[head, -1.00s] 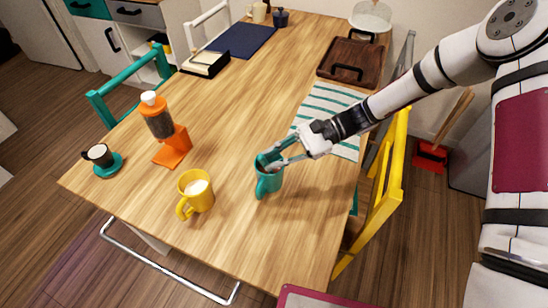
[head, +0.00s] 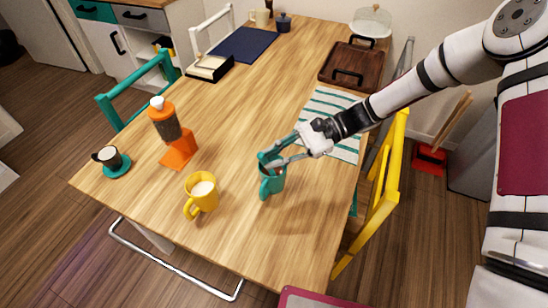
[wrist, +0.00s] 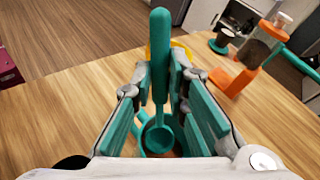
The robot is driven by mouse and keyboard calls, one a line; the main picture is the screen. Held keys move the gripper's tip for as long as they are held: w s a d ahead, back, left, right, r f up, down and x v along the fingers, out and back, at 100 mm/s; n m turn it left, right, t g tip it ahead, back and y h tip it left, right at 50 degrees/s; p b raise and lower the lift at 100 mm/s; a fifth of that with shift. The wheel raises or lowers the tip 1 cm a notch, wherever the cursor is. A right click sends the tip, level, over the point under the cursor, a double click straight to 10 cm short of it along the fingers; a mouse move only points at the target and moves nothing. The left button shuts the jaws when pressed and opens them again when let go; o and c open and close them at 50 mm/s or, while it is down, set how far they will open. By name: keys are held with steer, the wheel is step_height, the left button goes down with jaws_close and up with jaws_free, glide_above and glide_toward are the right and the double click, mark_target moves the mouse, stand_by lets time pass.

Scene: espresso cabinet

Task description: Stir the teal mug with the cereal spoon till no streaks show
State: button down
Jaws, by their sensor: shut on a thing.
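The teal mug (head: 272,184) stands upright on the wooden table near its front right part. My gripper (head: 268,160) is over the mug's mouth. In the wrist view my gripper (wrist: 170,100) is shut on the teal cereal spoon (wrist: 159,55), with the handle between its teal-padded fingers. The spoon's handle end points up the picture and its bowl is low, at the mug's mouth. A little brown shows inside the mug there; the fingers hide most of the mug, and I cannot tell whether streaks show.
A yellow mug (head: 203,200) with pale contents stands left of the teal mug. An orange dispenser (head: 170,135) and a small cup on a teal saucer (head: 118,173) are further left. A striped cloth (head: 335,105) and brown tray (head: 350,65) lie behind. Mid-table is clear.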

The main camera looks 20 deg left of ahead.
step_height(320, 180, up, 6)
steer(key=s+p, duration=0.2)
steer(key=p, duration=0.1)
steer(key=shift+s+a+f, duration=0.15)
steer(key=shift+s, duration=0.05)
stand_by(1.0)
step_height(320, 180, up, 5)
steer(key=shift+p, duration=1)
steer(key=w+d+f+m+t, duration=0.1)
steer(key=w+d+m+t, duration=0.3)
steer(key=d, duration=0.6)
steer(key=w+d+f+m+t, duration=0.1)
steer(key=w+d+m+t, duration=0.4)
steer(key=d, duration=0.6)
steer(key=w+d+f+m+t, duration=0.1)
steer(key=w+d+m+t, duration=0.4)
steer(key=d, duration=0.5)
steer(key=w+t, duration=0.2)
steer(key=t, duration=0.1)
steer(key=shift+d+f, duration=0.15)
steer(key=shift+f, duration=0.15)
